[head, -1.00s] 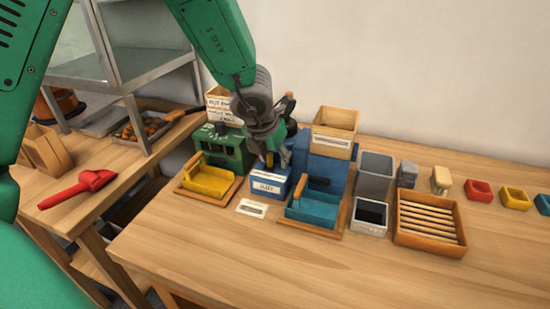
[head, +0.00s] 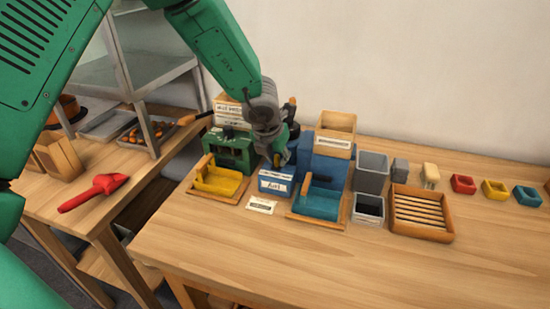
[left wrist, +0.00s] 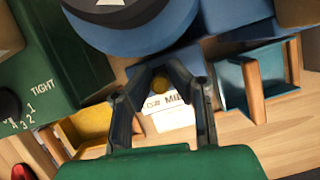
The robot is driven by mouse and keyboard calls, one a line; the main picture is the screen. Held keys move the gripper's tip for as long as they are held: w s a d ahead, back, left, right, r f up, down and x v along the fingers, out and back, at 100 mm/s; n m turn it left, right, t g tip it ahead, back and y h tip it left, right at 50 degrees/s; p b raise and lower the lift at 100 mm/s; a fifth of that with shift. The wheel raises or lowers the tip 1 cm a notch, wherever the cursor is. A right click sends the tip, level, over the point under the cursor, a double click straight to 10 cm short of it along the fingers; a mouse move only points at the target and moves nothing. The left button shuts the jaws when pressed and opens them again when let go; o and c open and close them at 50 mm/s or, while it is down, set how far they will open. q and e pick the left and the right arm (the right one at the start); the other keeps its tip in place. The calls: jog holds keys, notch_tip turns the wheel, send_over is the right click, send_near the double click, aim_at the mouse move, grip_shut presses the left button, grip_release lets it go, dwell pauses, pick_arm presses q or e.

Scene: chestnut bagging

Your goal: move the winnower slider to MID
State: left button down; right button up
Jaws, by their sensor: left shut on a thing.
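The blue winnower (head: 323,168) stands mid-table with a wooden hopper (head: 336,127) on top. A small blue box (head: 275,181) with a white label stands to its left. My left gripper (head: 280,160) points down at the top of this box. The rest of the scale is hidden by the fingers. My right gripper is not in view.
A green machine (head: 228,152) with a yellow tray (head: 220,181) stands left of the box; a teal tray (head: 317,203) stands right. A paper card (head: 262,205) lies in front. Grey bins (head: 370,172) and a slatted wooden tray (head: 421,213) are farther right. The table front is clear.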

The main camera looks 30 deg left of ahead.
pick_arm(q)
jog(key=shift+a, duration=0.1)
jog(key=c, duration=1.5)
grip_release()
jog(key=shift+c, duration=0.2)
jog(key=shift+d, duration=0.55)
jog(key=shift+r, duration=0.15)
jog(key=v, duration=1.1)
jog(key=shift+d+r, duration=0.25)
jog(key=shift+r, duration=0.05)
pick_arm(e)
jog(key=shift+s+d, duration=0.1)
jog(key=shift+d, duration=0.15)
pick_arm(q)
jog(key=shift+s+a, duration=0.1)
jog(key=shift+a, duration=0.25)
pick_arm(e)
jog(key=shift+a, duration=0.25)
